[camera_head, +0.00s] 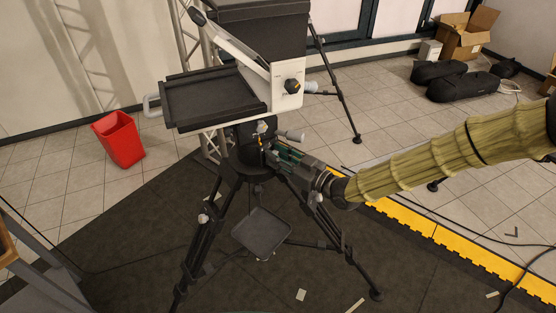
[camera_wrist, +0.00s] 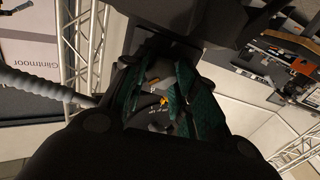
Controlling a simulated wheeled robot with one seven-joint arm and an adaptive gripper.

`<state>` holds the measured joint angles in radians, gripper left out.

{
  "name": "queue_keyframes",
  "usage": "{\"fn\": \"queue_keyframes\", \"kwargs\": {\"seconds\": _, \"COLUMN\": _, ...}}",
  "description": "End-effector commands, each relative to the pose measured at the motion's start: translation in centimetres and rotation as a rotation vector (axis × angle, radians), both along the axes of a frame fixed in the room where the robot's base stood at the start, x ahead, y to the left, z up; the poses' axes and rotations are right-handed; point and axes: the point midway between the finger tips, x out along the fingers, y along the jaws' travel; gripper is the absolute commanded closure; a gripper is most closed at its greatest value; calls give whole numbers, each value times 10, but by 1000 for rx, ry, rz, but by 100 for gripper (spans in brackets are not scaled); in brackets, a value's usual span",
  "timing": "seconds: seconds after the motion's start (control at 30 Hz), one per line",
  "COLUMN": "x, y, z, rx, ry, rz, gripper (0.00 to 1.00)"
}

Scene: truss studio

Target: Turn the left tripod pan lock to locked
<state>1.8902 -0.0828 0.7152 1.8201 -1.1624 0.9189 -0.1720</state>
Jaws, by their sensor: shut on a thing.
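The tripod (camera_head: 256,170) stands on the dark mat with a teleprompter on top. Its pan lock (camera_wrist: 163,101) shows in the wrist view as a small orange-marked part between my fingers. My gripper (camera_head: 277,150) reaches in from the right at the tripod head, just under the teleprompter. In the wrist view my gripper (camera_wrist: 168,98) has green-padded fingers on both sides of the lock and is shut on it. The fingers hide much of the lock, and its exact angle cannot be told.
The teleprompter (camera_head: 287,84) with its dark tray (camera_head: 205,97) overhangs the tripod head close above my gripper. Tripod legs (camera_head: 332,235) spread below. A red bin (camera_head: 119,139) stands at left. Black bags (camera_head: 463,86) and a cardboard box (camera_head: 463,41) lie at back right. Cables cross the floor at right.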

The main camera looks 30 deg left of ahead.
Motion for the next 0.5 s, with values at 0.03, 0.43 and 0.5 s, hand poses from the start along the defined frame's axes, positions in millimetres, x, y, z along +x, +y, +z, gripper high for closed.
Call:
{"fn": "queue_keyframes", "kwargs": {"seconds": 0.03, "x": 0, "y": 0, "z": -3, "rx": 1, "ry": 19, "rz": 0, "gripper": 95}}
{"fn": "queue_keyframes", "kwargs": {"seconds": 0.43, "x": 0, "y": 0, "z": 0, "rx": 4, "ry": 60, "rz": -1, "gripper": 95}}
{"fn": "queue_keyframes", "kwargs": {"seconds": 0.5, "x": 0, "y": 0, "z": 0, "rx": 4, "ry": 60, "rz": -1, "gripper": 66}}
